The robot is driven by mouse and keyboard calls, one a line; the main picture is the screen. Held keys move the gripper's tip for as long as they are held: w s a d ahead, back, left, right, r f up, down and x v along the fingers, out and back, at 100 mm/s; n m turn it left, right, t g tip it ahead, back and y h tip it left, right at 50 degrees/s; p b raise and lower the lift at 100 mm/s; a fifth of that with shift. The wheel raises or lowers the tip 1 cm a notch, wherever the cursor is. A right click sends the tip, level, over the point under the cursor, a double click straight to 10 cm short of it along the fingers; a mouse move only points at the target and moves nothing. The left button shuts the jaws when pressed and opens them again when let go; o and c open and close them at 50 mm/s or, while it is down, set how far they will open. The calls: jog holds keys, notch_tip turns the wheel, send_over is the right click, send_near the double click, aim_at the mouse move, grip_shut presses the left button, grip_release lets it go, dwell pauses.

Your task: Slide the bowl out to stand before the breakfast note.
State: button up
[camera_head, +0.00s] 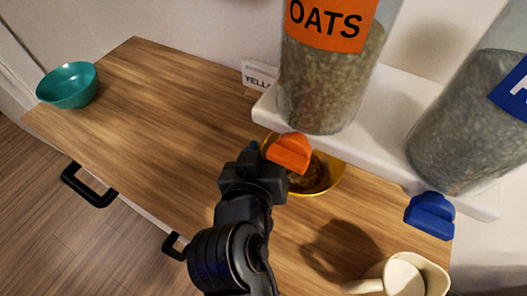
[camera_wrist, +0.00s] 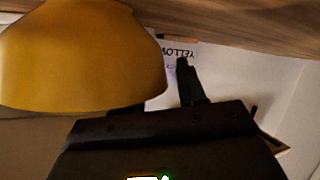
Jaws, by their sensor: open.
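The yellow bowl (camera_head: 335,178) stands on the wooden counter under the OATS dispenser, with brown contents in it. The dispenser's orange spout hides part of it. The bowl (camera_wrist: 80,60) fills the upper left of the wrist view, which looks upside down. My gripper (camera_head: 257,152) is open at the bowl's left side. In the wrist view one finger (camera_wrist: 188,85) shows beside the bowl; the other is mostly hidden by it. I cannot tell whether the fingers touch it. The breakfast note (camera_head: 259,78), a white card reading "YELLO…", stands at the counter's back, partly hidden by the shelf.
The OATS dispenser (camera_head: 325,75) and a second dispenser with a blue spout (camera_head: 430,213) stand on a white shelf (camera_head: 385,125) over the counter. A teal bowl (camera_head: 68,85) is at the far left. A cream jug (camera_head: 425,272) is at lower right. The counter's left middle (camera_head: 160,110) is clear.

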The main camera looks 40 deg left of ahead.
grip_shut()
dwell(0.3)
jog(key=shift+s+a, duration=0.1)
jog(key=shift+a, duration=0.05)
